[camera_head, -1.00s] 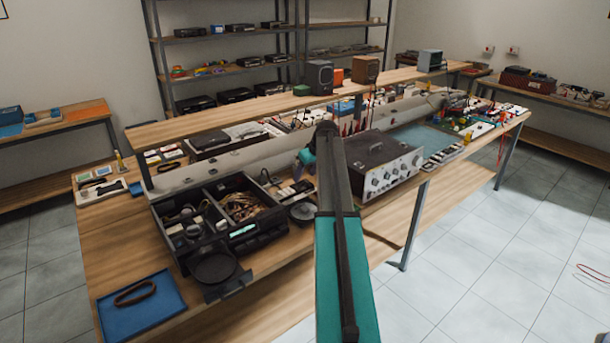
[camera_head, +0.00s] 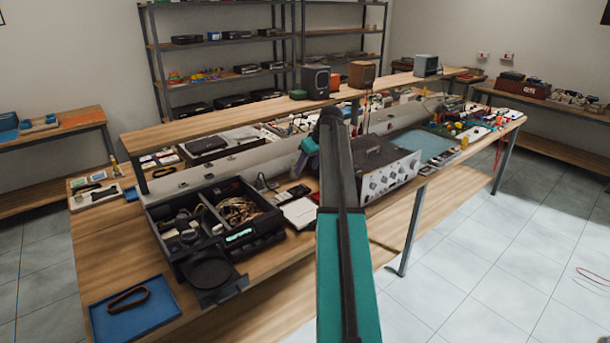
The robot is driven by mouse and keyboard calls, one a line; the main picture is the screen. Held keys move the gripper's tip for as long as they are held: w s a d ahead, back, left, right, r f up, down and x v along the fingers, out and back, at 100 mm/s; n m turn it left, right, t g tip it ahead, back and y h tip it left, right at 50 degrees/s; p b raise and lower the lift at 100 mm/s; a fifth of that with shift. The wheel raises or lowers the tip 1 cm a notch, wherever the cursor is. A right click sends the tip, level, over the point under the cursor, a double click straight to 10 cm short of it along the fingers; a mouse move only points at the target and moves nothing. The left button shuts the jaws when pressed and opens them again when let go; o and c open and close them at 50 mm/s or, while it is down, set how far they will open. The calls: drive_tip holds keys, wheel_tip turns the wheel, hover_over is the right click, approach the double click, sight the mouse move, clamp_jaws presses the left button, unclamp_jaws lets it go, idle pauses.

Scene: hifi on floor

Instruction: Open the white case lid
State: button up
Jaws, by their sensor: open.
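A flat white square thing (camera_head: 300,212), which looks like the white case, lies on the workbench just left of my arm. Its top looks flat and closed, and its right edge is hidden behind my arm. My arm rises from the bottom of the picture to an elbow above the bench. A small teal and purple-grey part at my gripper's end (camera_head: 304,162) shows left of the elbow, beyond the white case in the picture. It is small and blurred, and I cannot make out its fingertips. I see nothing held there.
A black open box (camera_head: 175,212) with cables and parts stands left of the white case. A grey amplifier (camera_head: 385,175) stands right of my arm. A blue tray (camera_head: 150,318) lies front left. A raised wooden shelf (camera_head: 230,113) runs above the bench.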

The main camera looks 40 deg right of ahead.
drive_tip(key=b+v, duration=0.1)
drive_tip(key=v, duration=0.5)
drive_tip(key=shift+s+r, duration=0.2)
drive_tip(key=shift+r, duration=0.1)
idle(0.5)
